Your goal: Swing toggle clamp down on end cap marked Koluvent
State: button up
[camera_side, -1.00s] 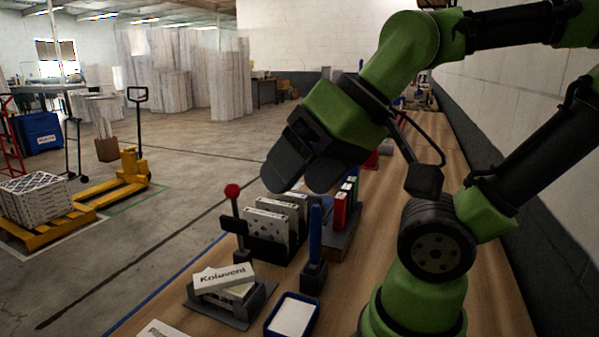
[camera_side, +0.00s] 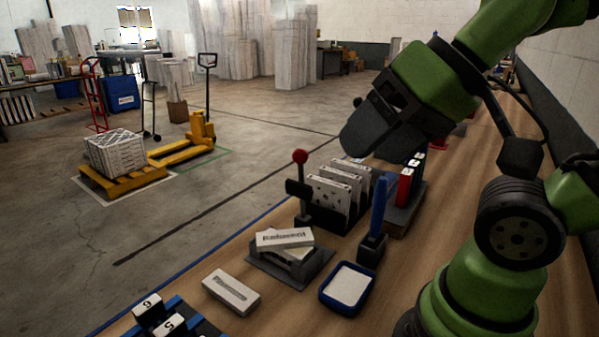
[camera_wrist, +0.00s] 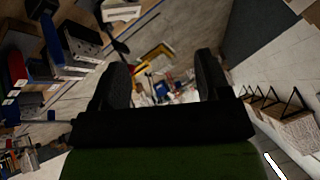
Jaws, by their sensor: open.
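The end cap (camera_side: 285,238) is a pale flat box lying slightly askew on a dark grey holder (camera_side: 313,264) on the bench in the side view. Its label is hard to read now but read Koluvent earlier. The toggle clamp (camera_side: 301,188) stands upright just behind it, with a red ball (camera_side: 300,157) on top and a black arm. The clamp is raised, apart from the cap. My gripper (camera_side: 366,150) is open and empty, above and right of the clamp, over the rack of filters. In the wrist view its two fingers (camera_wrist: 162,72) are spread apart.
Upright filters stand in a black rack (camera_side: 321,222) behind the cap. A blue upright handle (camera_side: 379,207) and a blue tray (camera_side: 325,304) are at its right. A loose pale box (camera_side: 231,292) and numbered blocks (camera_side: 160,317) lie in front. Red boxes (camera_side: 404,186) stand farther right.

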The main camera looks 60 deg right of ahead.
jog(key=shift+w+d+r, duration=0.1)
jog(key=shift+w+r, duration=0.15)
jog(key=shift+w, duration=0.1)
jog(key=c, duration=0.7)
jog(key=w+d+r, duration=0.1)
jog(key=w, duration=0.1)
jog(key=w+d+r+n+g, duration=0.1)
jog(key=w, duration=0.1)
jog(key=w+d+r+g, duration=0.1)
jog(key=w+d, duration=0.1)
jog(key=shift+w, duration=0.25)
grip_shut()
jog(key=w+d+f+n+y, duration=0.1)
jog(key=w+d, duration=0.3)
jog(key=d, duration=0.6)
jog(key=w+d+f+n+y, duration=0.2)
jog(key=w+d+f+n, duration=0.1)
jog(key=d, duration=0.8)
jog(key=shift+w+d+g+y, duration=0.15)
jog(key=shift+w+g+y, duration=0.15)
jog(key=shift+w, duration=0.15)
jog(key=shift+f, duration=0.1)
